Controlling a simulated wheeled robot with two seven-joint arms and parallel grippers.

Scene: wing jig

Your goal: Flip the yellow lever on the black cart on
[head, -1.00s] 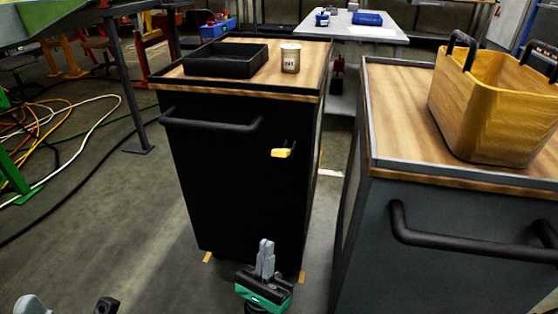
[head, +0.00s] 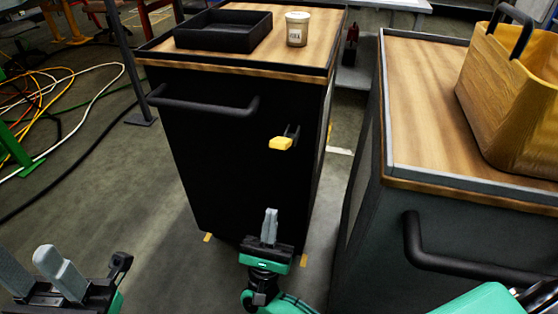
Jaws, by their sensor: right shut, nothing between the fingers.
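The black cart (head: 215,175) stands in the middle of the head view, its dark front towards me. A yellow lever (head: 281,143) sticks out of a small dark mount at the upper right of that front. Whether it is on or off I cannot tell. My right gripper (head: 269,213) is shut and empty, fingers pointing up, in front of the cart's lower right part. It shows below the lever and apart from it. My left gripper (head: 28,260) is at the lower left corner, its two grey fingers spread apart with nothing between them.
The black cart has a bar handle (head: 205,106), and a black tray (head: 222,33) and a small jar (head: 297,29) on its wooden top. A grey cart (head: 470,240) with a yellow basket (head: 510,95) stands close at right. Cables (head: 70,95) lie on the floor at left.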

